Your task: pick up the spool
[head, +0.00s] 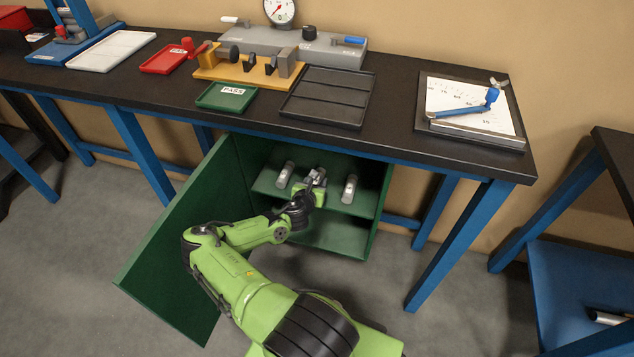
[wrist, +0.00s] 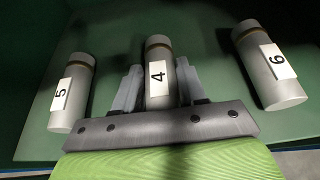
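Three grey metal cylinders, spool-like with a brass-coloured band, lie on the shelf of the green cabinet. In the wrist view they are labelled 5 (wrist: 72,95), 4 (wrist: 159,60) and 6 (wrist: 268,68); which one is the task's spool is not marked. My gripper (wrist: 160,82) reaches into the cabinet with one finger on each side of cylinder 4. The fingers look open, with a thin gap at the left finger. In the head view, my gripper (head: 317,180) hides part of the middle cylinder; the outer cylinders (head: 286,174) and (head: 350,188) stay clear.
The green cabinet door (head: 175,240) stands open on the left. The black bench top (head: 400,120) overhangs the cabinet and holds a gauge fixture, trays and a measuring plate (head: 470,105). Cylinders 5 and 6 flank my gripper closely. Blue bench legs (head: 460,245) stand at right.

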